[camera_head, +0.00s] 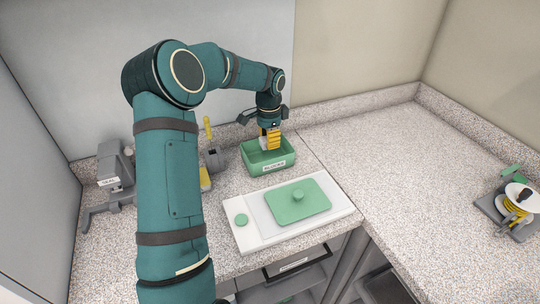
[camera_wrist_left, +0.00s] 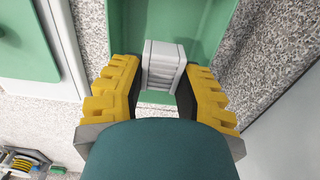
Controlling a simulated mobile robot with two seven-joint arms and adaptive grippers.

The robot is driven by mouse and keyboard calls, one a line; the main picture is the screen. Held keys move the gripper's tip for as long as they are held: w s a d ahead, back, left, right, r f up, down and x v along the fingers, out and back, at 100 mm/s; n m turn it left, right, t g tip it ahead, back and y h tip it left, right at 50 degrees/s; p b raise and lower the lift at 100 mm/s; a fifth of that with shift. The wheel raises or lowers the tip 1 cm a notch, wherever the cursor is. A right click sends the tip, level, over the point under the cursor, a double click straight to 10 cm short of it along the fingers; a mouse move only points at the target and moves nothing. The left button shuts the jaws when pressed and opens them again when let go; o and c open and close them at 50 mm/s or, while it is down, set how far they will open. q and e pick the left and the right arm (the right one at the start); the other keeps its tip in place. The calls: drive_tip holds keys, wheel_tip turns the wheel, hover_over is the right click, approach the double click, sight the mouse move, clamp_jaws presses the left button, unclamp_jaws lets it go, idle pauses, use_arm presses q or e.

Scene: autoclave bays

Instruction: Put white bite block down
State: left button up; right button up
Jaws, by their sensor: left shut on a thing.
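The white bite block (camera_wrist_left: 162,66) is a pale ridged block between the yellow fingers of my left gripper (camera_wrist_left: 162,84) in the left wrist view. The gripper is shut on it. In the head view my left gripper (camera_head: 270,140) points down over the green bin (camera_head: 283,166), which has a white label on its front. The bin's green inside also shows beneath the block in the left wrist view (camera_wrist_left: 205,25). In the head view the block is hidden by the fingers. I cannot tell whether the block touches the bin floor. My right gripper is not in view.
A white tray (camera_head: 246,238) with a green lid-like plate (camera_head: 315,205) lies in front of the bin. A grey device (camera_head: 114,170) stands at the left. A grey rack with yellow rings (camera_head: 512,212) is at the far right. The right counter (camera_head: 385,160) is mostly clear.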

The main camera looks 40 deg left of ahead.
sight(269, 154)
use_arm(q)
drive_tip(key=shift+w+f+b, duration=0.1)
drive_tip(key=shift+f+b, duration=0.3)
drive_tip(key=shift+f, duration=2.65)
drive_tip(key=shift+f, duration=0.15)
drive_tip(key=o, duration=0.9)
drive_tip(key=shift+r+p, duration=0.65)
drive_tip(key=shift+r, duration=3.3)
drive_tip(key=shift+d+f, duration=0.1)
drive_tip(key=shift+f, duration=0.05)
